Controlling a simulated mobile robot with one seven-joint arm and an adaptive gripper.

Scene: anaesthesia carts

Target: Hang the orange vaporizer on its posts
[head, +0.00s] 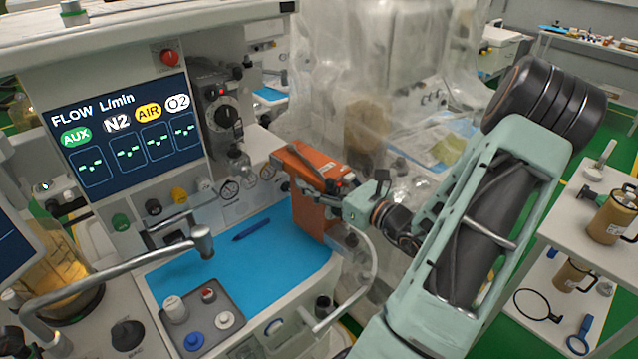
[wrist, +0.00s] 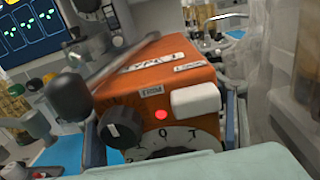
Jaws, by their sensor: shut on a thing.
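The orange vaporizer (head: 308,212) is upright above the right end of the blue work surface, beside the machine. My gripper (head: 333,190) is shut on it from the right. In the wrist view the vaporizer (wrist: 150,75) fills the middle, with its black knob, white block, red light and dial facing the camera. I cannot tell whether it touches anything behind or below it. I cannot make out its posts in either view.
The blue work surface (head: 255,258) holds a pen (head: 251,230) and a grey tray (head: 237,309) with small parts. A metal arm (head: 120,268) crosses the front left. Clear plastic sheeting (head: 330,75) hangs behind the vaporizer. A white cart (head: 575,235) stands at the right.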

